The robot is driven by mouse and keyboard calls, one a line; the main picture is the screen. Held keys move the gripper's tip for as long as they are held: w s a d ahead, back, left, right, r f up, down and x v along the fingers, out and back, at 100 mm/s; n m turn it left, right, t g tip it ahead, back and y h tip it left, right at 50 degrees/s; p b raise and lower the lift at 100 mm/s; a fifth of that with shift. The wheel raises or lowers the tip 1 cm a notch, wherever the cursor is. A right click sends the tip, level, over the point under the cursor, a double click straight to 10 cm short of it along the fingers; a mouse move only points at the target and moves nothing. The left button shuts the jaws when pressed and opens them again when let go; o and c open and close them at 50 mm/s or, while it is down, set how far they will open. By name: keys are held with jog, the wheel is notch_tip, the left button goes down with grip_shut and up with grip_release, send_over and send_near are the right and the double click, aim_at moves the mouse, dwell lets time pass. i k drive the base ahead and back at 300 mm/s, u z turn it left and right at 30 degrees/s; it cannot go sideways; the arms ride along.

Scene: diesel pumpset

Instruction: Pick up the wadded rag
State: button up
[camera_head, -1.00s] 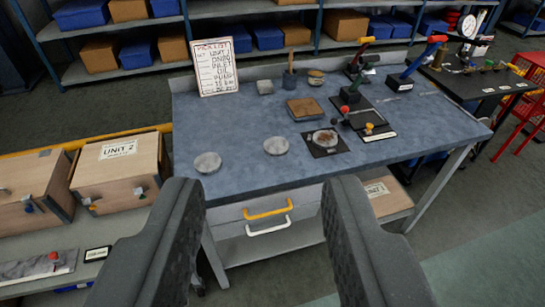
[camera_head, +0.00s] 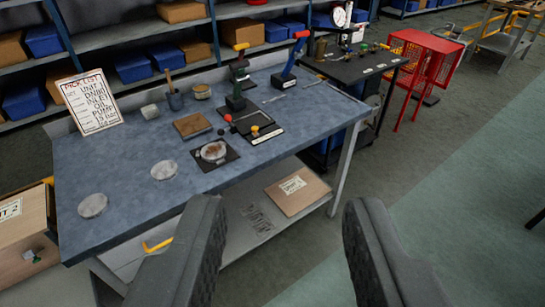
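My gripper (camera_head: 285,208) is open and empty, its two dark fingers wide apart in front of the blue-topped workbench (camera_head: 130,180). I cannot tell for certain which thing is the wadded rag. A small pale grey lump (camera_head: 150,111) stands on the bench near the pick list. A whitish, brown-stained round thing (camera_head: 213,151) lies on a black square mat (camera_head: 228,158). Two flat pale discs lie near the front left, one (camera_head: 164,170) further right and one (camera_head: 92,205) at the left. All are beyond my fingers and untouched.
A pick list board (camera_head: 88,100), a dark cup (camera_head: 175,101), a tin (camera_head: 202,91), a brown block (camera_head: 192,125) and lever tools (camera_head: 290,65) stand on the bench. A flat brown box (camera_head: 298,190) lies on its lower shelf. A red mesh cart (camera_head: 415,60) stands beyond.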

aim_at(151, 111)
jog(key=z, duration=1.95)
jog(key=i, duration=1.6)
jog(key=u, duration=2.85)
jog(key=i, duration=0.4)
jog(key=u, duration=0.4)
